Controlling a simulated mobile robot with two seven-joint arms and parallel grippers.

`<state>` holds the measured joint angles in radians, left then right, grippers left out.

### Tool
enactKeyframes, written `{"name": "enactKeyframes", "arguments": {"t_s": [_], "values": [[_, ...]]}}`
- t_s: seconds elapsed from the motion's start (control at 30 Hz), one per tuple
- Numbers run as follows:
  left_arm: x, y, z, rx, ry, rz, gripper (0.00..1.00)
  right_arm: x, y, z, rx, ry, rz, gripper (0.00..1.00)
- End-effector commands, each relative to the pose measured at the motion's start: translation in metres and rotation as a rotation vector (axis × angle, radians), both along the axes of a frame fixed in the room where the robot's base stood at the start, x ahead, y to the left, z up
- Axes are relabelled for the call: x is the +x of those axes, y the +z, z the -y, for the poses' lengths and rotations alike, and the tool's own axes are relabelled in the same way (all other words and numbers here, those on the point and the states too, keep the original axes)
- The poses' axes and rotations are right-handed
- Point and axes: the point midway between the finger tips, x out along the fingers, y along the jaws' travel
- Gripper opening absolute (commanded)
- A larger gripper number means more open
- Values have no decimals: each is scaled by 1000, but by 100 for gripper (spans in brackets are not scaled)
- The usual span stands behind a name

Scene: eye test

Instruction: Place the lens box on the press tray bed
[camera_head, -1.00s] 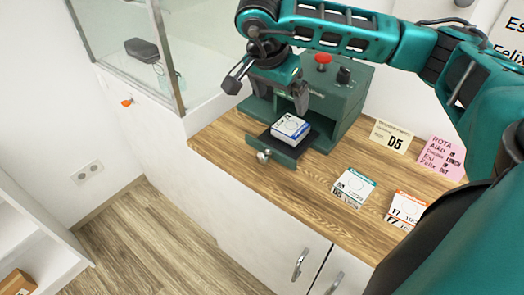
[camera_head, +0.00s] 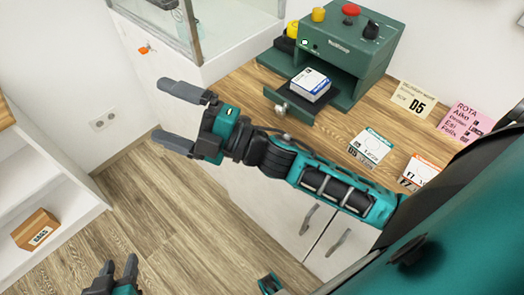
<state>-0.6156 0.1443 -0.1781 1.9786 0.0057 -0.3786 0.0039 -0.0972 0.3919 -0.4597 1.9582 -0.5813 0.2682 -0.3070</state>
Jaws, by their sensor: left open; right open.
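A white box with a blue edge (camera_head: 311,83), a lens box by its look, lies on the dark bed of the pulled-out press tray (camera_head: 291,101). The tray juts from the front of the green press (camera_head: 328,48). My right gripper (camera_head: 159,109) is open and empty, in front of the counter and to the left of the tray, well apart from the box. Its arm comes in from the right. My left gripper (camera_head: 119,263) is open and empty at the bottom left edge, only partly in view.
A teal-edged box (camera_head: 371,146) and an orange-edged box (camera_head: 421,171) lie on the wooden counter (camera_head: 340,122). A D5 card (camera_head: 413,100) and a pink note (camera_head: 467,118) are behind them. A glass case (camera_head: 235,25) stands at the left, and a shelf with a brown box (camera_head: 36,229) further left.

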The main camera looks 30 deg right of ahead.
Motion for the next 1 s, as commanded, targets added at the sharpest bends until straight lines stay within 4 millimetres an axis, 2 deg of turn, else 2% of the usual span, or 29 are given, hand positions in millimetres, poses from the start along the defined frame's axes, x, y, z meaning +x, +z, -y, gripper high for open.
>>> {"name": "enactKeyframes", "arguments": {"t_s": [0.03, 0.1, 0.2, 0.3, 0.4, 0.5, 0.63, 0.87, 1.0], "values": [[0, 0, 0, 0, 0, 0, 43, 1, -28, 18, 110, -90, -189, 100], [0, 0, 0, 0, 0, 0, 43, -2, -68, 44, 255, -212, -437, 100], [0, 0, 0, 0, 0, 0, 43, -24, -129, 76, 443, -372, -761, 100], [0, 0, 0, 0, 0, 0, 43, -56, -180, 96, 592, -504, -1018, 100], [0, 0, 0, -1, -1, 0, 43, -84, -211, 107, 691, -593, -1185, 100], [0, 0, 0, -1, -1, 0, 43, -101, -226, 112, 740, -639, -1270, 100], [0, 0, 0, -1, -1, 0, 43, -106, -231, 113, 756, -652, -1297, 100], [0, 3, 0, -1, -1, 0, 43, -105, -228, 113, 752, -651, -1293, 100], [0, 22, 0, 2, 0, 6, 43, -106, -212, 116, 748, -657, -1287, 100]]}}
